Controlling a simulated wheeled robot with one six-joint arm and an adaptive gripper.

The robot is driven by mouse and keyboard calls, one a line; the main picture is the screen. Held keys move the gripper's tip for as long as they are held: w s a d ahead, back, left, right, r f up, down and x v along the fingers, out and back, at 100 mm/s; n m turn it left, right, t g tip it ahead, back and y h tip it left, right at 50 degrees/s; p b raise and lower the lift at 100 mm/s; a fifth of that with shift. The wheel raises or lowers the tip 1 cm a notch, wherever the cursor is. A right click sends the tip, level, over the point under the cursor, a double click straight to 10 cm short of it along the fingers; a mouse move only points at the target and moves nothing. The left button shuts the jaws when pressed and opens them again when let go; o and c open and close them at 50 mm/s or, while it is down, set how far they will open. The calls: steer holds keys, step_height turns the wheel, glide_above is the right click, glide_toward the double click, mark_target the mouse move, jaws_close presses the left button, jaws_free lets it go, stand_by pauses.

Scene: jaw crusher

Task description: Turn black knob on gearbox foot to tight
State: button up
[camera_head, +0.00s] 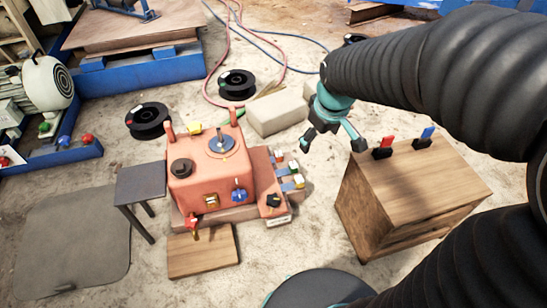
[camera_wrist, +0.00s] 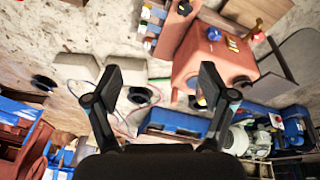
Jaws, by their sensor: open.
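The salmon-red gearbox (camera_head: 205,165) stands on the floor left of centre in the head view. The black knob (camera_head: 273,201) is a star-shaped knob on the gearbox foot (camera_head: 262,175), at its front right corner, above a small white label (camera_head: 279,221). The label is too small to read. My gripper (camera_head: 331,146) is open and empty, up and to the right of the knob and apart from it. In the wrist view its two fingers (camera_wrist: 160,82) are spread, with the gearbox (camera_wrist: 205,55) behind, to the right. I cannot make out the black knob's setting.
Several coloured levers (camera_head: 290,172) line the foot behind the knob. A wooden cabinet (camera_head: 405,195) with red and blue switches stands to the right. A pale block (camera_head: 277,112) lies behind. A small dark table (camera_head: 140,183) stands left, a wooden board (camera_head: 203,252) in front.

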steer(key=w+a+f+n+g, duration=0.1)
steer(key=w+a+f+n, duration=0.25)
steer(key=f, duration=0.35)
steer(key=w+a+f+n+g, duration=0.1)
steer(key=w+a+f+n, duration=0.1)
steer(key=w+f, duration=0.35)
steer(key=n+g+p, duration=0.1)
steer(key=n, duration=0.3)
glide_above(273, 199)
step_height(273, 199, down, 18)
steer(key=shift+n, duration=0.25)
step_height(273, 199, down, 14)
steer(key=shift+r, duration=0.1)
steer(key=c, duration=1.2)
